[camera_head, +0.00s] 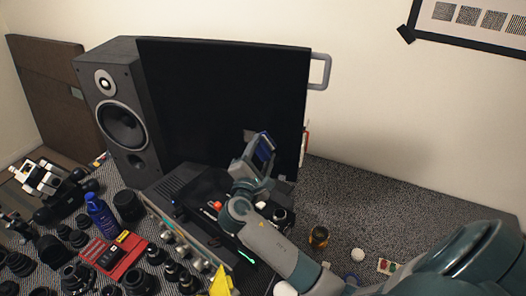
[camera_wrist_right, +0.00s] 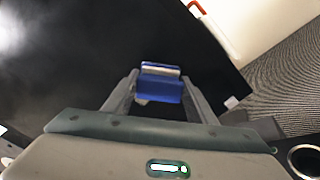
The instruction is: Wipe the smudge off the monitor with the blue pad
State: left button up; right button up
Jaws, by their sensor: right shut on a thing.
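The monitor (camera_head: 215,85) is a large dark panel standing upright behind the equipment; it fills much of the right wrist view (camera_wrist_right: 90,60). My right gripper (camera_head: 262,150) is shut on the blue pad (camera_head: 266,143), in front of the lower right part of the screen. In the right wrist view the pad (camera_wrist_right: 162,92) sits between the two fingers. I cannot tell whether the pad touches the screen. A small greyish patch (camera_head: 250,135) shows just left of the pad, perhaps the smudge. A pale glow at the wrist view's upper left may be a reflection. My left gripper is not seen.
A speaker (camera_head: 120,105) stands left of the monitor. A silver amplifier (camera_head: 165,215) sits in front. Lenses, a blue bottle (camera_head: 101,214) and a red tray (camera_head: 112,256) crowd the left. An amber jar (camera_head: 319,236) stands at right; the table beyond the monitor's right side is clear.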

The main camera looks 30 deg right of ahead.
jog(key=shift+w+a, duration=0.1)
jog(key=shift+w, duration=0.05)
jog(key=shift+w+a, duration=1.1)
jog(key=shift+w, duration=0.2)
jog(key=shift+w+a+b, duration=0.5)
jog(key=shift+w+a, duration=0.8)
jog(key=shift+w, duration=0.15)
jog(key=p+v, duration=0.1)
jog(key=v, duration=0.5)
jog(key=shift+s, duration=0.1)
jog(key=shift+v, duration=1.5)
